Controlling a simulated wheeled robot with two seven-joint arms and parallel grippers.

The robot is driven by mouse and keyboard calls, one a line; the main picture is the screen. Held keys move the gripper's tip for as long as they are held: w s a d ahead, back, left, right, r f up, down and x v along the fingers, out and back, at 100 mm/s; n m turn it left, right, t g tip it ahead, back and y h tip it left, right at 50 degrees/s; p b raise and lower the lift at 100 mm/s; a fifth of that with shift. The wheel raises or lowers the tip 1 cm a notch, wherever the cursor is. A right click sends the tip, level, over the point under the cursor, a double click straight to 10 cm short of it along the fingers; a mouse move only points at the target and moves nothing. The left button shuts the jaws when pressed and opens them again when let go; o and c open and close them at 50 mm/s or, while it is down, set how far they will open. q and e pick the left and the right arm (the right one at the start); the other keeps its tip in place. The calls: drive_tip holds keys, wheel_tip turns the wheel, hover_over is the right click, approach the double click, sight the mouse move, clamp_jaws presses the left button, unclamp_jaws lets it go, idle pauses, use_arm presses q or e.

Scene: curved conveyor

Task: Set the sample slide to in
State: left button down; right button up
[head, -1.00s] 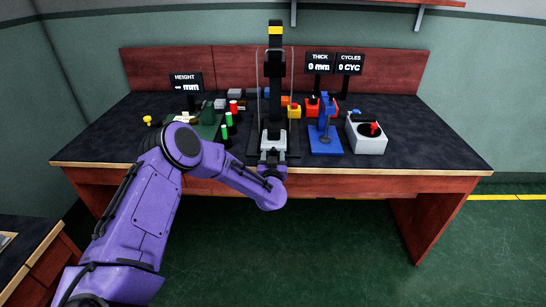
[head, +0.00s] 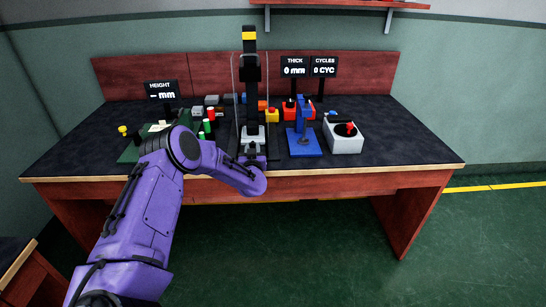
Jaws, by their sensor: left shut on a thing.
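A tall black test stand (head: 250,72) with a yellow band near its top stands at the bench's front middle. The sample slide appears to be at the stand's base, but it is too small and too covered to make out. My left gripper (head: 252,133) points away from me at the front of that base. It is shut on a small part there, which looks like the slide's front. The gripper and wrist hide most of that part, so how far in the slide sits cannot be told. My right gripper is not in view.
A blue press (head: 304,142) and a white box with a red knob (head: 343,138) stand to the right. Several red and green pieces and a HEIGHT display (head: 161,91) are to the left. The bench's right front is clear.

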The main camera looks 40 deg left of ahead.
use_arm(q)
drive_tip(key=shift+w, duration=0.15)
drive_tip(key=c, duration=0.9)
unclamp_jaws()
drive_tip(key=shift+a, duration=0.1)
drive_tip(key=shift+o, duration=0.2)
drive_tip(key=shift+s+d, duration=0.25)
drive_tip(key=shift+d, duration=0.1)
drive_tip(key=v, duration=1)
